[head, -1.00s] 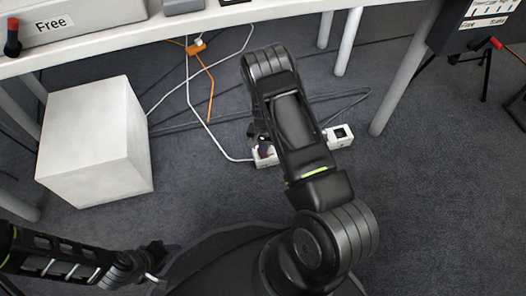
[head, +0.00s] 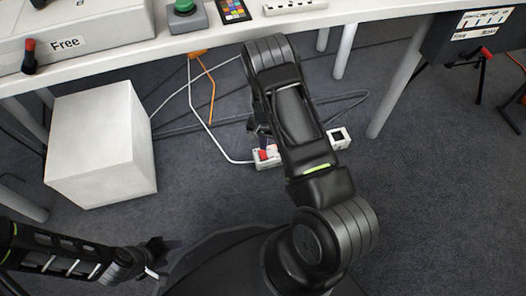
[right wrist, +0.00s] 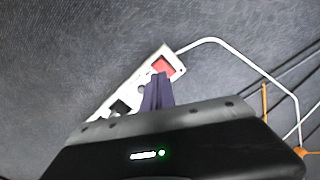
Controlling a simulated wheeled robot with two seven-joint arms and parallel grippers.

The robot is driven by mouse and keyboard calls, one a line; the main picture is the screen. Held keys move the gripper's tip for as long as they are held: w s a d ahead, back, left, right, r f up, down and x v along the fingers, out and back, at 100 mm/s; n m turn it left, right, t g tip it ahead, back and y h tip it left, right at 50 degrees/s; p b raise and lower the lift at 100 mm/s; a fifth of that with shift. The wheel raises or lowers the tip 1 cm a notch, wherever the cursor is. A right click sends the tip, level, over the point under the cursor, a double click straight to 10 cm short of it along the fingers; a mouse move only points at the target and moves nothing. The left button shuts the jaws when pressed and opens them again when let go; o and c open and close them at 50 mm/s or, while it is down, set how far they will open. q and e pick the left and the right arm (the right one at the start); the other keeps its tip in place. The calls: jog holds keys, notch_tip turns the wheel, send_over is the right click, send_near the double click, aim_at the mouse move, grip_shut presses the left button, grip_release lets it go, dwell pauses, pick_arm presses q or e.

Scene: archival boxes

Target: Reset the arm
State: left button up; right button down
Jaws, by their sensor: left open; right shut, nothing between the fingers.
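My right arm (head: 295,120) reaches forward and down over the floor, below the table's front edge. Its gripper (head: 260,132) is partly hidden behind my arm in the head view. In the right wrist view the right gripper's fingers (right wrist: 159,84) are shut, with nothing between them. They appear in front of a white power strip (right wrist: 132,88) with a red switch (right wrist: 163,65); I cannot tell whether they touch it. My left gripper (head: 160,257) is open and empty at the lower left, low beside my base.
A white table (head: 190,45) crosses the top, carrying a grey box marked Free (head: 90,30), a green button (head: 185,8) and a colour card (head: 233,11). A white cube (head: 95,145) stands on the floor at left. Cables (head: 205,120) and table legs (head: 395,85) lie ahead.

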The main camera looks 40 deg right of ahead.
pick_arm(q)
jog(key=shift+r, duration=0.1)
pick_arm(e)
jog(key=shift+r, duration=0.2)
dwell(0.4)
